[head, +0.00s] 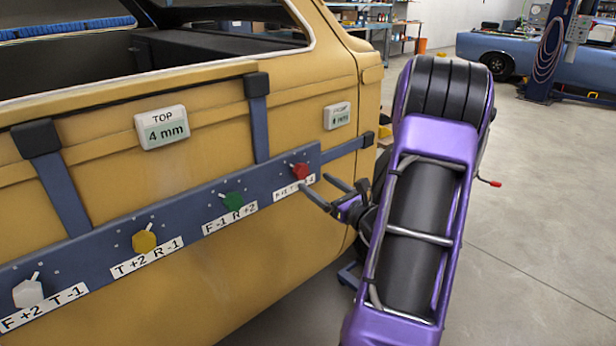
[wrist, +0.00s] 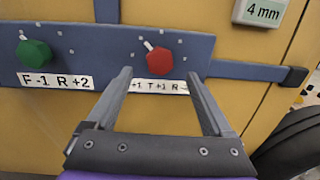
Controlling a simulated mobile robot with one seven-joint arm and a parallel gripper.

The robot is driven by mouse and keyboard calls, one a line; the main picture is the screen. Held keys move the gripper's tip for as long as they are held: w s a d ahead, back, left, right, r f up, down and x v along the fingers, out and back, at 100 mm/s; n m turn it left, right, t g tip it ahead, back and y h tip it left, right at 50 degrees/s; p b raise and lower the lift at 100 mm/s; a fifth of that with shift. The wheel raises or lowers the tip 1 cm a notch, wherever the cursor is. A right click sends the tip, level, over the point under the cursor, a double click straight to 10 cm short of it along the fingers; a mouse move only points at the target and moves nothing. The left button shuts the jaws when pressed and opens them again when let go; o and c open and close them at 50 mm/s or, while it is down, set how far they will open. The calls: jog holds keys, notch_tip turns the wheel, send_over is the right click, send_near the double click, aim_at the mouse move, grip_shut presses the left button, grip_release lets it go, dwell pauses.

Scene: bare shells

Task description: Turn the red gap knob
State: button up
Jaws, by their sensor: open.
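The red knob (head: 300,171) sits at the right end of the blue bar on the yellow car body. In the wrist view the red knob (wrist: 159,61) is a faceted knob with a white pointer tilted to the upper left and small dots around it. A label under it (wrist: 152,87) is partly hidden by my fingers. My gripper (head: 339,193) is open and empty, facing the bar. In the wrist view my gripper's fingertips (wrist: 159,73) lie to either side of the knob and a little below its middle, seemingly apart from it.
On the blue bar (head: 185,215) are also green (head: 233,202), yellow (head: 144,242) and white (head: 28,293) knobs with labels. Displays reading 4 mm, one marked TOP (head: 161,128), another at right (head: 337,116), sit above. Open floor (head: 545,220) lies right of my arm.

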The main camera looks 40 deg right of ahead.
jog(key=s, duration=1.1)
jog(key=shift+s+d+f, duration=0.15)
jog(key=shift+s+f, duration=0.05)
jog(key=shift+f, duration=0.1)
